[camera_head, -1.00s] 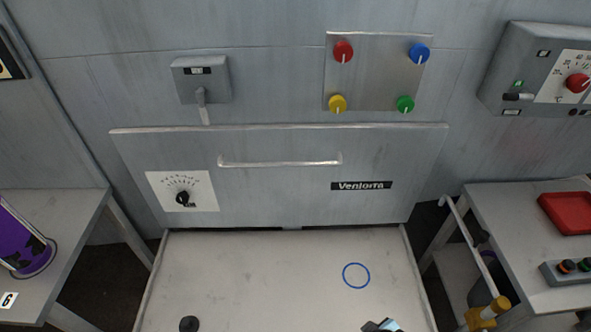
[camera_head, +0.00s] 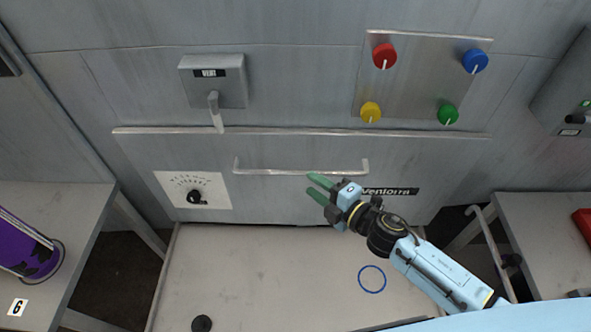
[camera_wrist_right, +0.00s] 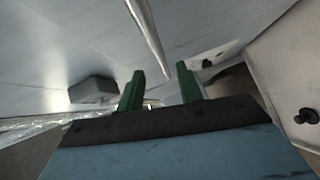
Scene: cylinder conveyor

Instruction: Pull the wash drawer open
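The wash drawer (camera_head: 290,205) is a grey metal front with a dial at its left and a "Ventorra" label at its right. It looks shut. Its long horizontal bar handle (camera_head: 290,172) runs across the upper middle. My right gripper (camera_head: 313,186) has green fingers, apart and empty, just below the right half of the handle in the head view. In the right wrist view the gripper (camera_wrist_right: 158,90) shows open, with a metal bar, apparently the handle (camera_wrist_right: 147,38), beyond and between the fingertips. I cannot see contact. My left gripper is out of view.
A light worktop (camera_head: 270,280) with a blue ring (camera_head: 372,279) and a black knob (camera_head: 202,323) lies below the drawer. Above are a lever box (camera_head: 213,82) and a panel of coloured knobs (camera_head: 420,75). Side tables flank it, the left one holding a purple cylinder (camera_head: 25,245).

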